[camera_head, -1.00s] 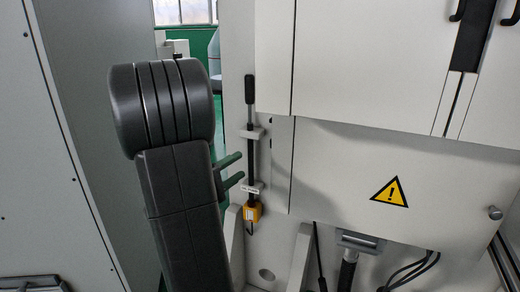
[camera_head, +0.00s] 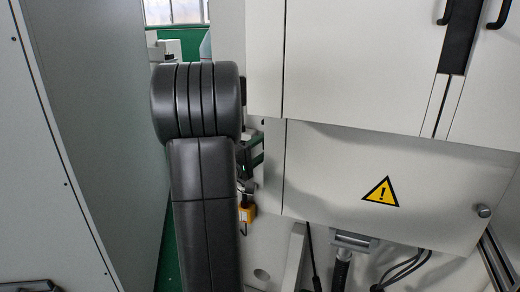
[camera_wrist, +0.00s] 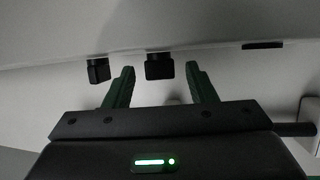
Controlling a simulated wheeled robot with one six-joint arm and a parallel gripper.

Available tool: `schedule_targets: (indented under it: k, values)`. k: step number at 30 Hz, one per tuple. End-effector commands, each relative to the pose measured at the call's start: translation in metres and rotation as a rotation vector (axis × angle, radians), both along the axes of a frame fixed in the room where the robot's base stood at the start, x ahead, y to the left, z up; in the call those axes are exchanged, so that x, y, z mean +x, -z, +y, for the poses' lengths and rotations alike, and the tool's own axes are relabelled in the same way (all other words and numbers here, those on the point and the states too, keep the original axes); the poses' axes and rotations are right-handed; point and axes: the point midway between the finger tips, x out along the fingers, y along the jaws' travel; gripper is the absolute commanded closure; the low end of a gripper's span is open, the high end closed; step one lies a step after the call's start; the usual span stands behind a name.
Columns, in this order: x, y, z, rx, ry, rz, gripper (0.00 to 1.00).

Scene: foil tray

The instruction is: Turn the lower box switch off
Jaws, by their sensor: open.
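I cannot tell for sure which part is the lower box switch. A small yellow box (camera_head: 248,212) sits low on the white machine, just right of my arm in the head view. My gripper (camera_head: 254,152) shows there as dark green fingers above the yellow box, partly hidden by my arm. In the wrist view my gripper (camera_wrist: 160,68) is open, with its two green fingers apart. One black block (camera_wrist: 160,66) lies between the fingertips in the picture, and another black block (camera_wrist: 98,70) lies left of the left finger. Contact cannot be told.
A white lower panel (camera_head: 330,180) with a yellow warning triangle (camera_head: 381,192) is right of my gripper. A knob (camera_head: 483,211) is at its right edge. A grey cabinet (camera_head: 85,130) stands on the left. Black cables (camera_head: 405,268) and a hose (camera_head: 341,272) run below the panel.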

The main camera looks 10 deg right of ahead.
Motion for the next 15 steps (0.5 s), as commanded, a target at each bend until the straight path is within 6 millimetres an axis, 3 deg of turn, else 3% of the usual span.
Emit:
schedule_targets:
  k: [6, 13, 15]
  values:
    - [0.0, 0.0001, -0.0002, 0.0, 0.0, 0.0, 0.49]
    - [0.0, 0.0001, -0.0001, 0.0, 0.0, 0.0, 0.94]
    - [-0.0001, 0.0001, -0.0001, 0.001, 0.0, 0.001, 0.94]
